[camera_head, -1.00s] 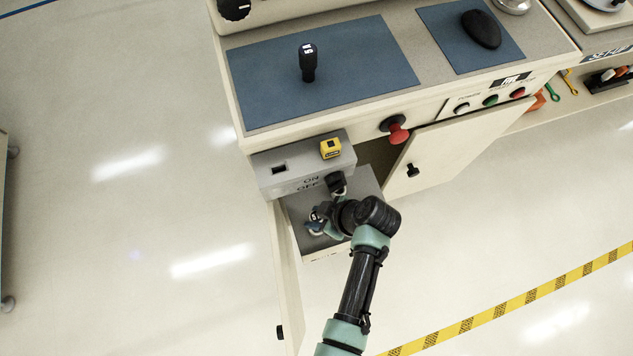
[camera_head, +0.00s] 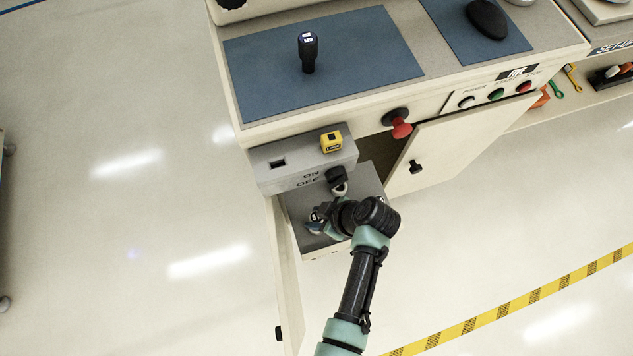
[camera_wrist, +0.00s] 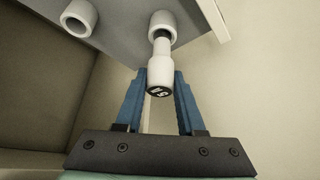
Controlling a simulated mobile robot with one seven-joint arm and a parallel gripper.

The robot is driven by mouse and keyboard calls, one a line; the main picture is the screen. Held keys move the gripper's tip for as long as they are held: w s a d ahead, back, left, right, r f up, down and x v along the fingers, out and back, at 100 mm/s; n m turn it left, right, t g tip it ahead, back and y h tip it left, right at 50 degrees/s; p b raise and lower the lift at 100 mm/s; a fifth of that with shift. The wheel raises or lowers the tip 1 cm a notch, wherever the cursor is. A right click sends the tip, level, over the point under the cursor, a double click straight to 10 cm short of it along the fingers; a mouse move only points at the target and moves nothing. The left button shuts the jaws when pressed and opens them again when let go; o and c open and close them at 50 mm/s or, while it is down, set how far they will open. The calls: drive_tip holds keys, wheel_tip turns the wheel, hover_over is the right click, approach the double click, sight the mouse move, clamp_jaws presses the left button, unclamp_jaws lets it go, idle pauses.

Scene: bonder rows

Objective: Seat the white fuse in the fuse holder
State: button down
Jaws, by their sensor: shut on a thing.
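The white fuse (camera_wrist: 161,68) is between the blue fingertips of my gripper (camera_wrist: 161,88) in the wrist view. Its black end, with a white mark, faces the camera. Its far, narrower dark end points at a white ring-shaped holder (camera_wrist: 164,20) on a grey panel (camera_wrist: 122,25). The dark end overlaps the ring's opening; I cannot tell how deep it is in. A second white ring (camera_wrist: 78,17) to the left is empty. In the head view my gripper (camera_head: 318,222) is low at the open cabinet, over the grey panel (camera_head: 365,182), partly hidden by my wrist.
Open cabinet doors stand left (camera_head: 289,280) and right (camera_head: 455,140) of the panel. A grey switch box (camera_head: 285,165) with a yellow block (camera_head: 331,141) and a black knob (camera_head: 337,177) is just above. A red button (camera_head: 401,129) juts out. A black-handled piece (camera_head: 308,50) stands on the blue mat.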

idle(0.3)
drive_tip(key=shift+f+b, duration=1.2)
drive_tip(key=shift+f, duration=0.15)
drive_tip(key=shift+f, duration=0.25)
drive_tip(key=shift+f+b, duration=0.5)
drive_tip(key=shift+b, duration=0.15)
drive_tip(key=shift+c, duration=2.2)
unclamp_jaws()
